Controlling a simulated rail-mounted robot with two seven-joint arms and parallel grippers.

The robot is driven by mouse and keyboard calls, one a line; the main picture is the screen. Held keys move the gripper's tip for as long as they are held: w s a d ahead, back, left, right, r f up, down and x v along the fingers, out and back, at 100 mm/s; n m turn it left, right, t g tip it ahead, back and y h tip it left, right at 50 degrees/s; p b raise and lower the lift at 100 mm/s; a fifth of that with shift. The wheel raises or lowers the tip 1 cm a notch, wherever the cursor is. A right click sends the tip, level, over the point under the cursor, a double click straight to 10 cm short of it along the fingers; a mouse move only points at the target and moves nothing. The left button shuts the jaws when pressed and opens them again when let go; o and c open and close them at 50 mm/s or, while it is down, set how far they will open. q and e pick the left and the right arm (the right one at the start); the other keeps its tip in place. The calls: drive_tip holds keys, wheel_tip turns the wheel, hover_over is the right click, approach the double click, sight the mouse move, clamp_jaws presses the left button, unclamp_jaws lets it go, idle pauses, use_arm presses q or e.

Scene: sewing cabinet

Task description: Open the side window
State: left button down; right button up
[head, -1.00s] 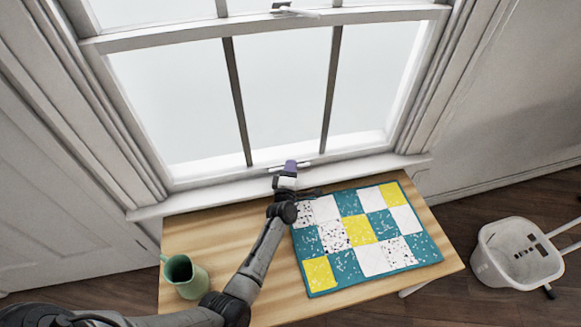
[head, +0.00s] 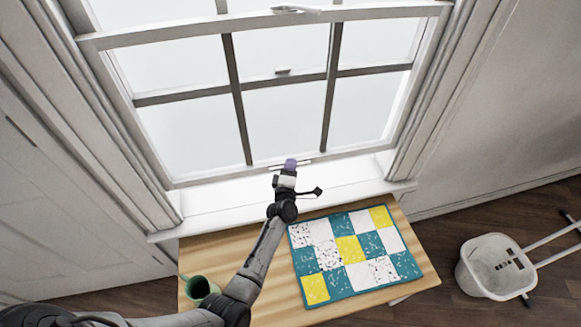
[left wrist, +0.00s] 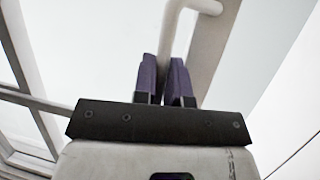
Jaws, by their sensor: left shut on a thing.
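The side window (head: 190,180) stands behind the table, with a white frame and dark bars across its panes. My left gripper (head: 291,163) is at the middle of the lower sash's bottom rail. In the left wrist view its purple fingers (left wrist: 166,80) are shut around a white bent handle (left wrist: 172,28). The fingers partly hide the handle. A latch (head: 290,9) sits on the sash's top rail. My right gripper is not in view.
A wooden table (head: 235,250) stands below the sill (head: 210,212).

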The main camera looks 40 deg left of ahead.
use_arm(q)
drive_tip(key=p, duration=0.5)
approach(293, 136)
drive_tip(key=x, duration=0.5)
drive_tip(key=shift+r, duration=0.15)
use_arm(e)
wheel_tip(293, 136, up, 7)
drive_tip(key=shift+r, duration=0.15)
use_arm(q)
drive_tip(key=c, duration=1.2)
unclamp_jaws()
drive_tip(key=shift+s+d+f, duration=0.1)
drive_tip(key=shift+f, duration=0.1)
drive_tip(key=shift+p+v, duration=1.2)
drive_tip(key=shift+v, duration=5.65)
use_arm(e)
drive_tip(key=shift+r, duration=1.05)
use_arm(q)
drive_tip(key=shift+r, duration=0.1)
